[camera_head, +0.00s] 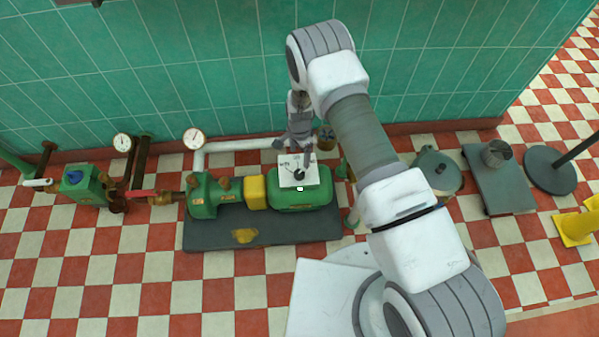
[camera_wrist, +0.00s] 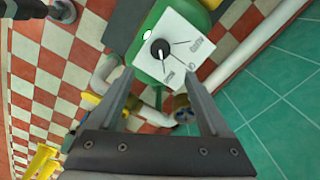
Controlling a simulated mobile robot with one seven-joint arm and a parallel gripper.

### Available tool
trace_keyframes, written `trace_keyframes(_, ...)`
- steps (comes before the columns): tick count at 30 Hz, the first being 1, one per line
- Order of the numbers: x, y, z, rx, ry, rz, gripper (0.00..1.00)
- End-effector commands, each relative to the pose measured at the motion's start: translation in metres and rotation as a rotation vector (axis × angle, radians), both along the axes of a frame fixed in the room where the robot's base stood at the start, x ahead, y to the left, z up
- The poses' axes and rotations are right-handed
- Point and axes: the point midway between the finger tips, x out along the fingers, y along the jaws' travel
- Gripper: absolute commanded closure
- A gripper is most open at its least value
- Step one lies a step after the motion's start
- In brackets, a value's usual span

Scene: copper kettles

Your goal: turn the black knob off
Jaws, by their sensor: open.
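The black knob (camera_head: 298,174) sits on a white plate (camera_head: 291,184) with dark lines and lettering, on top of the green pump motor (camera_head: 318,198). In the wrist view the knob (camera_wrist: 160,48) lies ahead of the fingertips, with the white plate (camera_wrist: 186,28) around it. The lettering is too small to read surely. My gripper (camera_head: 302,150) hangs just behind the plate in the head view. In the wrist view my gripper (camera_wrist: 166,80) is open and empty, its two fingers apart, with the knob beyond them and not touched.
Gauges (camera_head: 194,138) and valves stand left. A green kettle-like vessel (camera_head: 437,170) and grey plate (camera_head: 500,180) stand right.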

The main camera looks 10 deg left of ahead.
Motion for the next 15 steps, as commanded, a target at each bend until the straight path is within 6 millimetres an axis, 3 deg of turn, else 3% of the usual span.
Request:
trace_keyframes(1,-0.001,0.0,-0.016,-0.001,0.002,0.0,0.19)
trace_keyframes(6,-0.001,0.0,-0.054,0.0,0.001,-0.001,0.19)
trace_keyframes(15,0.0,0.0,-0.104,0.001,0.001,0.0,0.19)
